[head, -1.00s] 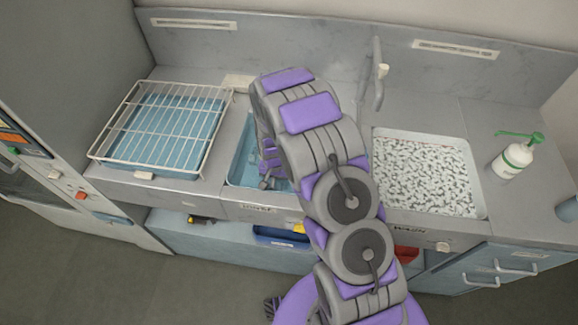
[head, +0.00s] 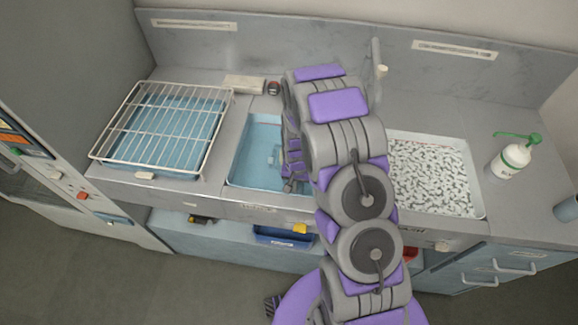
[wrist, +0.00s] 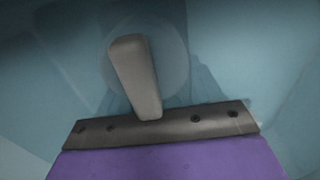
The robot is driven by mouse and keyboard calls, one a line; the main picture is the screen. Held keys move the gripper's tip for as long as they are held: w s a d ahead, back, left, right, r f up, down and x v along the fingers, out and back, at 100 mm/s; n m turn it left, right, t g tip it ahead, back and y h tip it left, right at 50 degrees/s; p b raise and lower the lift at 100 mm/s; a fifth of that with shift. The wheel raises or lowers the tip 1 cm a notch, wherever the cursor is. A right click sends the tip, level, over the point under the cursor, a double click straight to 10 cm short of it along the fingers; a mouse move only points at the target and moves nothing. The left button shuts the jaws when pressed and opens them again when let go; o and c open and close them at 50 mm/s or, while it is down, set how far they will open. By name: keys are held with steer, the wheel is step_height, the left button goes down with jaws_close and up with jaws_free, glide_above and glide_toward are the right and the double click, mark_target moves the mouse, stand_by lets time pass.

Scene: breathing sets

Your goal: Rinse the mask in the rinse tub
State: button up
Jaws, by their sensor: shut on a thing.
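The rinse tub (head: 250,150) is the blue basin in the middle of the counter in the head view, with its right part hidden by my arm. My gripper (head: 291,178) is low over or inside the tub's right side, mostly covered by my arm. In the wrist view, one grey finger of my gripper (wrist: 135,75) stands out against the blue tub. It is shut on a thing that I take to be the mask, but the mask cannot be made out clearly. A faint round pale shape (wrist: 176,62) shows behind the finger; I cannot tell what it is.
A wire rack (head: 165,118) over a blue tray is at the left. A pale block (head: 243,84) and a small dark red item (head: 274,87) lie behind the tub.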

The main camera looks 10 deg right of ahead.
steer(key=shift+a, duration=0.15)
steer(key=shift+w+a+p, duration=0.15)
steer(key=shift+w+a, duration=0.15)
steer(key=shift+a, duration=0.5)
steer(key=shift+w+a+p, duration=0.15)
steer(key=shift+w+a, duration=0.15)
steer(key=shift+a, duration=0.45)
step_height(320, 180, up, 17)
steer(key=p, duration=0.5)
stand_by(0.3)
steer(key=shift+w, duration=0.1)
stand_by(1.3)
